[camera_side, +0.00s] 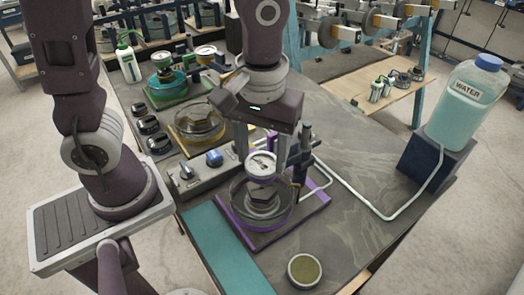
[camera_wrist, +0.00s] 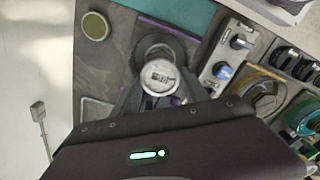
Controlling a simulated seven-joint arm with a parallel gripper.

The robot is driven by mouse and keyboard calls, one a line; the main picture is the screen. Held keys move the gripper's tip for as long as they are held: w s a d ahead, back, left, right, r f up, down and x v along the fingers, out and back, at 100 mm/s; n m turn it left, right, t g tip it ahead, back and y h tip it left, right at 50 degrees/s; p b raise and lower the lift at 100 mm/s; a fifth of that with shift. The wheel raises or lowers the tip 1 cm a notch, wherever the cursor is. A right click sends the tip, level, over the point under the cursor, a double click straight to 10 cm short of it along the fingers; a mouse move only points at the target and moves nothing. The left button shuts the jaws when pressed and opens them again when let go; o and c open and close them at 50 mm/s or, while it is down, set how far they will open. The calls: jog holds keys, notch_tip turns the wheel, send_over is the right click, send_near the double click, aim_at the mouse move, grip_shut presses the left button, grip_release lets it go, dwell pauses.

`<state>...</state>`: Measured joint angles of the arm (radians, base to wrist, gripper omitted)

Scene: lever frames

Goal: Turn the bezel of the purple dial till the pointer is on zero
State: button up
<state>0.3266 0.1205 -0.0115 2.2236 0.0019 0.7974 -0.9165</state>
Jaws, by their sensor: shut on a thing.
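The purple dial is a small round gauge with a white face (camera_side: 262,166) on the purple-edged stand (camera_side: 247,243). My gripper (camera_side: 264,168) points down over it, its two fingers on either side of the bezel and shut on it. In the wrist view the dial face (camera_wrist: 159,77) shows between the fingertips (camera_wrist: 160,88), with dark markings. The pointer is too small to read against zero. Below the dial, a dark nut-like part (camera_side: 263,198) sits in a clear round dish on the stand.
A control box with knobs (camera_side: 200,175) stands left of the stand. Yellow (camera_side: 200,125) and green-based (camera_side: 165,90) stations are behind it. A water bottle (camera_side: 468,98) stands right, its pale tube (camera_side: 385,217) running to the stand. A round olive-topped tin (camera_side: 304,270) is in front.

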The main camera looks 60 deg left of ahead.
aim_at(262, 162)
jog(key=o, duration=1.1)
notch_tip(262, 162, up, 7)
jog(key=shift+r, duration=0.1)
jog(key=s+a+r+m+t, duration=0.2)
jog(key=s+a+m+t, duration=0.3)
jog(key=s+a, duration=0.3)
jog(key=shift+s+a+r+m+t, duration=0.2)
jog(key=shift+m+t, duration=0.1)
jog(key=shift+m, duration=0.5)
